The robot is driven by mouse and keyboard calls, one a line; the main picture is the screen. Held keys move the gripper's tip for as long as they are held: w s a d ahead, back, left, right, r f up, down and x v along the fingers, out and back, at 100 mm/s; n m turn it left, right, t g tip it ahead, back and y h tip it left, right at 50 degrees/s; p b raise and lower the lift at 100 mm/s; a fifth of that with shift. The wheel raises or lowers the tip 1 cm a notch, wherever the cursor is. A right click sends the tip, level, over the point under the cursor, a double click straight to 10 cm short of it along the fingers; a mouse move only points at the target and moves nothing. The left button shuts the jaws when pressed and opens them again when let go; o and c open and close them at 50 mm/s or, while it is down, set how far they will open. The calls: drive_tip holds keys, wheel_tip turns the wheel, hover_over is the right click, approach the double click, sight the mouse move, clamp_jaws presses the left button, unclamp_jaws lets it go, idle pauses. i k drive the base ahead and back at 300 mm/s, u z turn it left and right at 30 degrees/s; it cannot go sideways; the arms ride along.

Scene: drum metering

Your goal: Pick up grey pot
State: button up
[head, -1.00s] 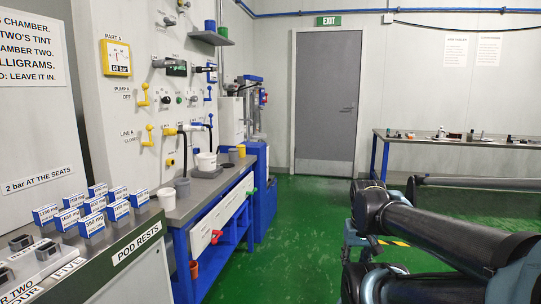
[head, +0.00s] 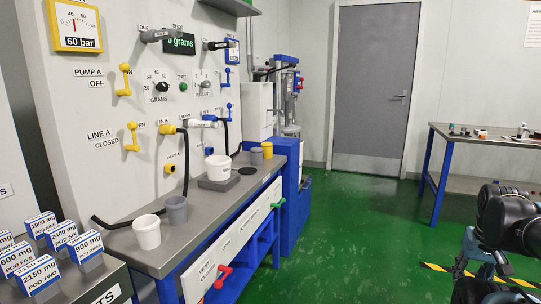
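A grey pot (head: 176,209) stands upright near the front left of the steel bench, just behind and to the right of a white pot (head: 147,231). A second, smaller grey pot (head: 256,156) stands farther back on the bench, beside a yellow pot (head: 267,150). My arm shows at the right edge, well away from both grey pots. What looks like my gripper (head: 482,274) hangs below it, partly cut off by the frame. Its fingers are too unclear to tell open from shut.
Another white pot (head: 218,167) stands on a grey block under the hoses. A black hose lies across the bench's left end. Several labelled pods (head: 84,247) stand at lower left. Red (head: 222,276) and green handles stick out from the bench front. The green floor (head: 350,240) is clear.

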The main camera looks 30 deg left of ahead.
sight(256, 154)
drive_tip(key=u, duration=0.3)
drive_tip(key=i, duration=1.05)
drive_tip(key=u, duration=0.9)
drive_tip(key=i, duration=0.5)
drive_tip(key=u, duration=0.25)
